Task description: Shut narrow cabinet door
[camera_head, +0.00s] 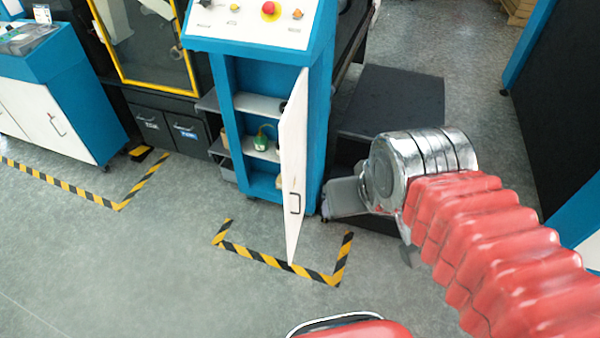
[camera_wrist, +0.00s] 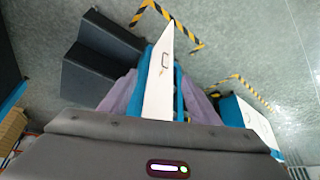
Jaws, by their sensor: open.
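The narrow blue cabinet (camera_head: 230,110) stands with its white door (camera_head: 293,150) swung wide open, sticking out toward me from the right side of the opening. The door's dark handle (camera_head: 295,203) is on the face I see. Shelves inside show, with a green and white item (camera_head: 261,140) on one. My gripper (camera_head: 337,198) is right of the door, apart from it in the head view. In the wrist view, my open gripper (camera_wrist: 158,95) has lilac fingers either side of the picture, with the door (camera_wrist: 158,85) seen between them; contact cannot be told.
Yellow and black floor tape (camera_head: 270,258) runs in front of the cabinet. A dark box-like unit (camera_head: 395,100) stands behind my arm. A sloped control panel with a red button (camera_head: 268,9) tops the cabinet. The grey floor (camera_head: 150,260) at the front left is clear.

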